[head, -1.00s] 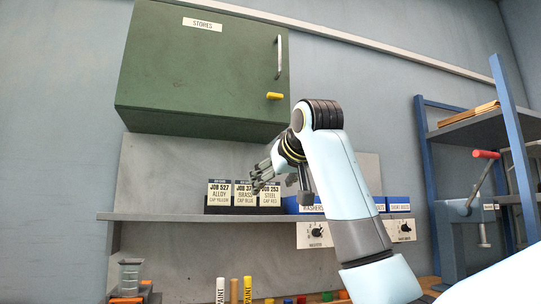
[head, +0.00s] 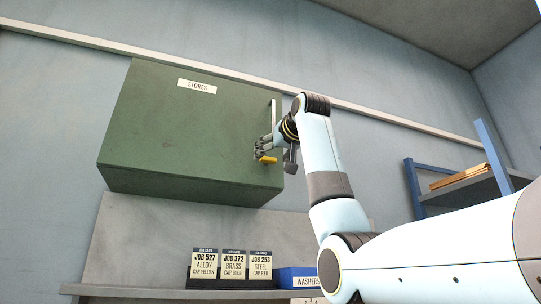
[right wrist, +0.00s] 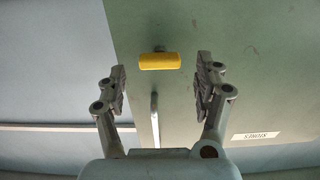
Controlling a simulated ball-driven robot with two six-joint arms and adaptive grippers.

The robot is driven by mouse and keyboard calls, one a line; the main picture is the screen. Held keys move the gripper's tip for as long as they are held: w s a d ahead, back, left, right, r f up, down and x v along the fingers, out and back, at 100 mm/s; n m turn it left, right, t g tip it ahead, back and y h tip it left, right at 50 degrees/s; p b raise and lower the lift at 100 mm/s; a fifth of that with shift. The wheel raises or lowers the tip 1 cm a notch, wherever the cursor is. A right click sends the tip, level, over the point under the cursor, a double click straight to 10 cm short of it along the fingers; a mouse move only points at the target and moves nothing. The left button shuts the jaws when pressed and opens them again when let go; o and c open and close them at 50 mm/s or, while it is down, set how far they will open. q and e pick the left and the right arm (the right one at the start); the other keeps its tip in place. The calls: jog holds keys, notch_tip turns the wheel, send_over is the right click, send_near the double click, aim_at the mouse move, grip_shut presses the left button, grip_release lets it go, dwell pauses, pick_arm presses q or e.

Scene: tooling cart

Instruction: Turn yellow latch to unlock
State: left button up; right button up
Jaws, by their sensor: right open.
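The yellow latch (head: 268,159) is a short bar on the right part of the green cabinet's door (head: 190,130), below the metal handle (head: 272,110). It lies roughly level. My right gripper (head: 257,149) is at the door beside the latch, partly overlapping it in the head view. In the right wrist view, the latch (right wrist: 159,61) lies crosswise in the gap between the two spread fingers of my right gripper (right wrist: 161,77). A gap shows on each side and no finger visibly touches it. The gripper is open and empty. My left gripper is out of view.
The handle also shows in the right wrist view (right wrist: 154,115), between the fingers. Below the cabinet, job cards (head: 232,265) and a blue bin (head: 297,278) stand on a shelf (head: 120,290). A blue-framed rack (head: 413,188) stands at the right.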

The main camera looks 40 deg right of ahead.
jog(key=shift+x, duration=1.05)
jog(key=shift+c, duration=0.2)
jog(key=c, duration=1.1)
